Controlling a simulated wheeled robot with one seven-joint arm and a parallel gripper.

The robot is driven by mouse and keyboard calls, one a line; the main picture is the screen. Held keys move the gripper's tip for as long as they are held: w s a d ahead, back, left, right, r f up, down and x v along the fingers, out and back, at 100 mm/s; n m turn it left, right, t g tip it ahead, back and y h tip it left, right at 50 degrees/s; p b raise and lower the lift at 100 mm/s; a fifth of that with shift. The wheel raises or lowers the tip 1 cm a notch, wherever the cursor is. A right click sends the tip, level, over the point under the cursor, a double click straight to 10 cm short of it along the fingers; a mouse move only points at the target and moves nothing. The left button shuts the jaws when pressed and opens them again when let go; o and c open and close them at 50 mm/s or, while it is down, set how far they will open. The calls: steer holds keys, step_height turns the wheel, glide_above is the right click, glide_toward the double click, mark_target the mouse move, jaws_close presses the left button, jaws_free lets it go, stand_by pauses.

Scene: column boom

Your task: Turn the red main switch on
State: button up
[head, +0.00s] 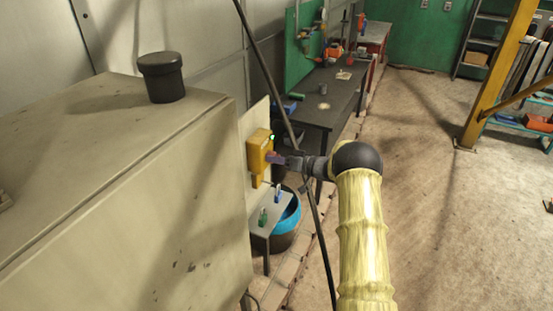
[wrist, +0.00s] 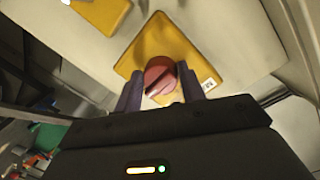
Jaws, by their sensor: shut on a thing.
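The red main switch (wrist: 160,76) is a round red knob on a yellow plate (wrist: 178,48), seen in the wrist view. In the head view its yellow box (head: 258,155) is fixed to a pale panel, and the knob is mostly hidden by my gripper. My gripper (head: 274,158) reaches the front of the box from the right. In the wrist view my gripper (wrist: 160,90) has one dark finger on each side of the knob, shut on it. A green light (head: 271,136) shows at the top of the box in the head view.
A beige cabinet (head: 190,200) with a black lidded pot (head: 162,76) on top stands at the left. A small table (head: 269,214) and a blue-lined bucket (head: 290,222) stand below the switch. A dark cable hangs near my arm.

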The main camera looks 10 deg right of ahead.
stand_by(0.3)
steer(key=o, duration=0.9)
steer(key=shift+o, duration=0.2)
steer(key=shift+d, duration=0.1)
steer(key=b+v, duration=0.6)
steer(key=v, duration=1.1)
steer(key=shift+b, duration=0.35)
steer(key=shift+d, duration=0.1)
